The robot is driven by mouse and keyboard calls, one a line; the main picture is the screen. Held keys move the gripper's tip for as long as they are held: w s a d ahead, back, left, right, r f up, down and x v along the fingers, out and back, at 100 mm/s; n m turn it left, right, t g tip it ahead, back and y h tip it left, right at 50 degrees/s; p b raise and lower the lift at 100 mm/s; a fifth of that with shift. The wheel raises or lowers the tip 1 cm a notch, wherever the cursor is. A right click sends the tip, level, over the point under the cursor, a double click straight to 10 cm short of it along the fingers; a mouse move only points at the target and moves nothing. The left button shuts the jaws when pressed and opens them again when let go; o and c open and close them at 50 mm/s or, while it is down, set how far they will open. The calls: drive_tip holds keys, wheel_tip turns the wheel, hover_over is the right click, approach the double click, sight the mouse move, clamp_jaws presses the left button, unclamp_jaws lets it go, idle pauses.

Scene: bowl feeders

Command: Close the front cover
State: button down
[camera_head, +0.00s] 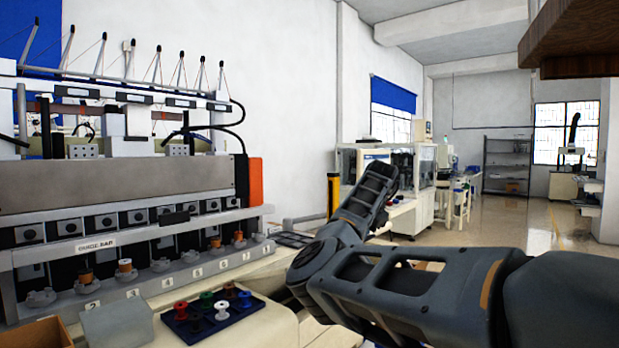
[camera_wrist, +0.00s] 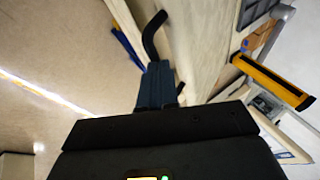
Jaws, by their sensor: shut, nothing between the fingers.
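The winding machine (camera_head: 45,225) fills the left of the head view. A long grey panel (camera_head: 120,185) spans its front above a row of small black units, and I cannot tell for sure whether it is the front cover. A white bar marked "GUIDE BAR" (camera_head: 150,233) runs below it. My gripper (camera_wrist: 157,82) is shut and empty in the wrist view, pointing along a beige surface. A curved black piece (camera_wrist: 151,36) shows just beyond its fingers; I cannot tell if they touch. In the head view my arm reaches to the right of the machine, and the fingers cannot be made out.
A yellow post (camera_head: 333,195) stands behind my arm. More machines (camera_head: 412,190) stand farther back. The floor (camera_head: 520,240) at right is open.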

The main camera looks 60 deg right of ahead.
drive_tip(key=s+f+t+b, duration=0.1)
drive_tip(key=f+b, duration=0.1)
drive_tip(key=f, duration=0.5)
drive_tip(key=s+f+t+h+b, duration=0.1)
drive_tip(key=s+f+t+b, duration=0.1)
drive_tip(key=f, duration=0.4)
drive_tip(key=shift+s+a+f+m, duration=0.15)
drive_tip(key=shift+a+f+m, duration=0.15)
drive_tip(key=shift+a+f, duration=0.15)
